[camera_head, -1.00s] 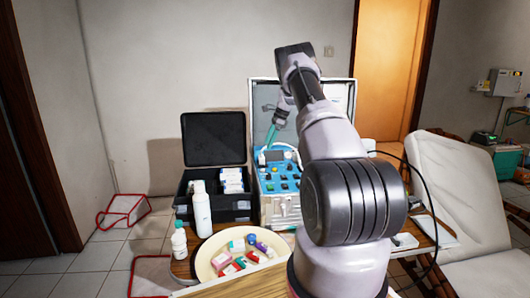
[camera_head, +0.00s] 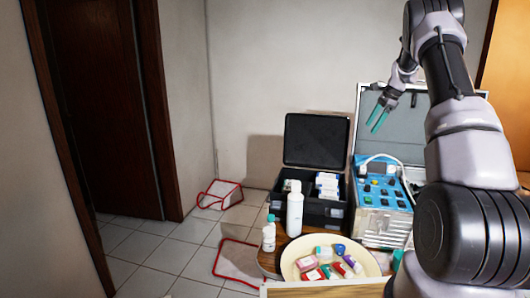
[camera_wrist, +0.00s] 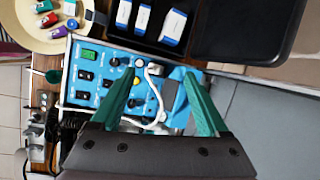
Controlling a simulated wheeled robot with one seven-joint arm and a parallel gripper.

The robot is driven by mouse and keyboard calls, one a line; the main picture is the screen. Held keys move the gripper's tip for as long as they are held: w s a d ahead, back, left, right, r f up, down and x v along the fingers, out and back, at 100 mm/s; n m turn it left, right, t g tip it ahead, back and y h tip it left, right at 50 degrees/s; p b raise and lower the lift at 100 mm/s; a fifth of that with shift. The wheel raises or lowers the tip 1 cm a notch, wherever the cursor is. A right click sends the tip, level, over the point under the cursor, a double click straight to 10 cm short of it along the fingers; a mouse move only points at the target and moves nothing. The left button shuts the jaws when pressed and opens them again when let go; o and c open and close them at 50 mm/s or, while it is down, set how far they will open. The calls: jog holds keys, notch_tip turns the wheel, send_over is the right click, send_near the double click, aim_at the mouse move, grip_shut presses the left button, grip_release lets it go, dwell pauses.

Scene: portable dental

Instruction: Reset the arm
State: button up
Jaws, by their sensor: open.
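My gripper (camera_head: 378,119) has teal fingers and is raised above the dental unit's blue control panel (camera_head: 382,190), in front of the open case lid. In the wrist view my gripper (camera_wrist: 162,74) shows its two fingers spread with nothing between them. The blue panel (camera_wrist: 97,73) with knobs, switches and a white hose lies below the fingers. My arm reaches up along the right side of the head view and hides part of the silver case and whatever lies behind it.
A black open case (camera_head: 318,211) with small boxes stands left of the dental unit. A white bottle (camera_head: 295,212), a smaller capped bottle (camera_head: 269,235) and a cream plate (camera_head: 292,270) of small coloured items are on the table. Tiled floor (camera_head: 165,250) is clear at left.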

jog(key=s+a+r+n+t, duration=0.1)
jog(key=s+a+r+n, duration=0.3)
jog(key=s+a+r, duration=0.5)
jog(key=s+a+r+n+t, duration=0.1)
jog(key=s+a+r+n, duration=0.3)
jog(key=s+r, duration=0.7)
jog(key=s+a+f+n+t+h, duration=0.1)
jog(key=s+a+f+n, duration=0.1)
jog(key=s, duration=1)
jog(key=s+a+f+n+t, duration=0.1)
jog(key=s+a+n, duration=0.3)
jog(key=s, duration=0.8)
jog(key=shift+s+a+f+n+t+h, duration=0.3)
jog(key=shift+s+a+f+n+h, duration=0.1)
jog(key=shift+a, duration=0.85)
